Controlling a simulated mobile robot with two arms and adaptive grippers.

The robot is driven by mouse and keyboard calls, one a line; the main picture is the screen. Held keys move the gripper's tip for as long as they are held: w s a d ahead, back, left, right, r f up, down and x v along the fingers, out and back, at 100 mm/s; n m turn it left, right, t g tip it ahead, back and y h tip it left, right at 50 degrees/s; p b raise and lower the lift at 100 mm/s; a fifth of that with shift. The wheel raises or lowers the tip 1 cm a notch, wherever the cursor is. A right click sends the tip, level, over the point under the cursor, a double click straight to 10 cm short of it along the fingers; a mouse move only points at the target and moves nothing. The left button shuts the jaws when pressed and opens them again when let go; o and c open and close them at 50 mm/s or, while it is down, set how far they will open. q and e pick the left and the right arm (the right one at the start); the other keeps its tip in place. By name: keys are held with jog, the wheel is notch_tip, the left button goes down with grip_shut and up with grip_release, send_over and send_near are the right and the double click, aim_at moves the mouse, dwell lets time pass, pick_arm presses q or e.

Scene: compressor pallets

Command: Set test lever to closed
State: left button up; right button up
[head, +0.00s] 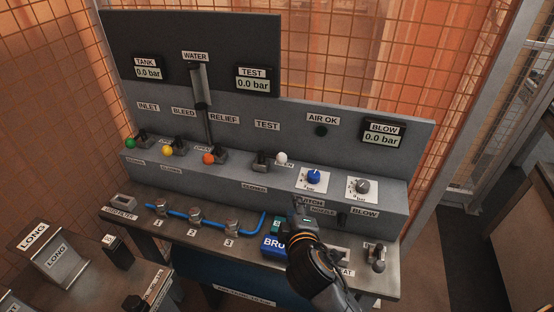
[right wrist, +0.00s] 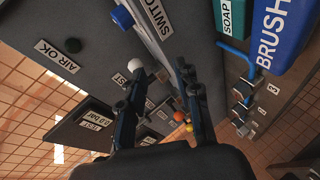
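The test lever has a dark body (head: 263,158) and a white round knob (head: 281,158), under the TEST label on the grey panel. The lever points right, with its knob over a mostly covered label ending in "EN"; the CLOSED label (head: 254,188) is lower, on the front face. My right gripper (head: 299,207) reaches up from the bottom, below and slightly right of the knob. In the right wrist view its two fingers (right wrist: 160,72) are apart with nothing held, and the white knob (right wrist: 135,67) appears by the left fingertip; contact is unclear. My left gripper is out of view.
Levers with green (head: 130,143), yellow (head: 167,151) and orange (head: 208,158) knobs stand to the left. A blue dial (head: 313,176) and a grey dial (head: 362,186) are to the right. A blue BRUSH box (head: 273,246) and blue piping (head: 180,212) lie on the lower ledge.

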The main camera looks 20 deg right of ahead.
aim_at(272, 157)
jog(key=w+a+r+n+t, duration=0.2)
jog(key=w+r+n+t, duration=0.1)
jog(key=w+r, duration=0.1)
jog(key=x, duration=0.4)
jog(key=p+x, duration=0.1)
jog(key=x, duration=0.8)
jog(key=shift+w+f+p, duration=0.25)
jog(key=shift+f+p, duration=0.1)
jog(key=shift+p, duration=0.05)
jog(key=shift+a+g, duration=0.1)
jog(key=shift+g, duration=0.2)
grip_shut()
